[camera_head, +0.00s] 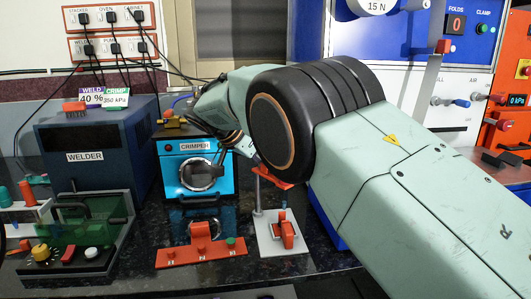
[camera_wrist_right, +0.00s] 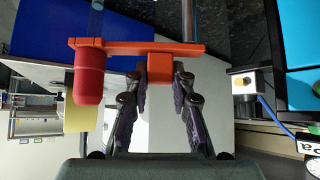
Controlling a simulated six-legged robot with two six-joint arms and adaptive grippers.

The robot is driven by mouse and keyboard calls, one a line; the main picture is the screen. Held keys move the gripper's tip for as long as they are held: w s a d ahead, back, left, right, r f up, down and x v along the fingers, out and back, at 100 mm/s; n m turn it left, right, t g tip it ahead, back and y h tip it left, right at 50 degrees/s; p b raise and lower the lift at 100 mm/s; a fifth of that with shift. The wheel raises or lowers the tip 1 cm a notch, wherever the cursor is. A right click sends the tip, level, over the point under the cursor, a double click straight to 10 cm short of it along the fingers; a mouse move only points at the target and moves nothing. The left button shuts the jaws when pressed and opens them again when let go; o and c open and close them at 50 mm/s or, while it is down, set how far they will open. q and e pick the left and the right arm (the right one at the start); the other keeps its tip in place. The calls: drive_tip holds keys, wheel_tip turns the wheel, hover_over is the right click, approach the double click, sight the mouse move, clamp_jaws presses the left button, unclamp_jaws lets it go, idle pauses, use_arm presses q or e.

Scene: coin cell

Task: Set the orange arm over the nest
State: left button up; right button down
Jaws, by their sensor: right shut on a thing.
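The orange arm (camera_head: 272,178) stands out level from the upper part of a thin grey post (camera_head: 258,195) on a white base plate (camera_head: 270,245). My right gripper (camera_head: 254,160) reaches down to it from behind my large arm joint. In the right wrist view the orange arm (camera_wrist_right: 125,47) runs across the top, with a red knob (camera_wrist_right: 89,85) at its left end. The right gripper (camera_wrist_right: 160,75) is shut on the arm's orange block (camera_wrist_right: 160,62). An orange-red fixture (camera_head: 288,234) sits on the plate below; I cannot tell which part is the nest. My left gripper is not in view.
The blue crimper (camera_head: 185,170) stands just left of the post, with an orange button strip (camera_head: 200,252) before it. The dark welder (camera_head: 85,157) is farther left. My right arm hides much of the bench at the right. Dark bench top shows in front.

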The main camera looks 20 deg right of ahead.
drive_tip(key=shift+s+a+f+p, duration=0.1)
drive_tip(key=shift+f+p, duration=0.05)
drive_tip(key=shift+p, duration=0.15)
idle(0.4)
drive_tip(key=c, duration=1.1)
unclamp_jaws()
drive_tip(key=shift+a, duration=0.1)
wheel_tip(320, 180, up, 10)
drive_tip(key=shift+r, duration=0.1)
